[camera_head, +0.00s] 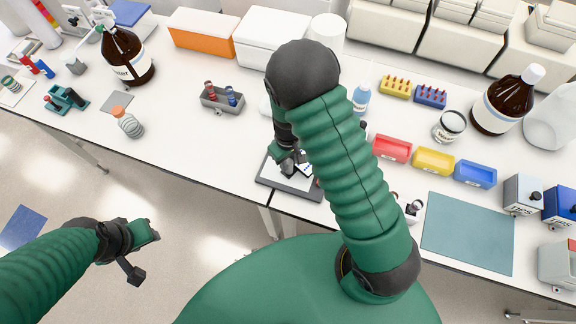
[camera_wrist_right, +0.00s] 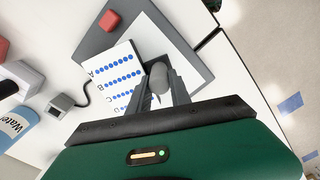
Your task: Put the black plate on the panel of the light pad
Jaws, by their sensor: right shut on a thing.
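The light pad, a dark grey frame (camera_head: 265,182) around a white panel, lies at the table's front edge; it fills the upper middle of the right wrist view (camera_wrist_right: 190,45). A white card or plate with rows of blue dots (camera_wrist_right: 104,66) lies over it, partly hidden by my gripper. I make out no clearly black plate. My right gripper (camera_wrist_right: 162,72) is over the pad, shut on a small grey rounded thing (camera_wrist_right: 159,78); it also shows in the head view (camera_head: 290,162). My left gripper (camera_head: 148,252) hangs open and empty beyond the table's front edge.
Red (camera_head: 392,148), yellow (camera_head: 433,160) and blue (camera_head: 475,173) bins stand right of the pad, behind a teal mat (camera_head: 468,235). A grey tube rack (camera_head: 222,99) stands behind left. A grey device with a cable (camera_wrist_right: 62,105) is near the pad. The table left of the pad is clear.

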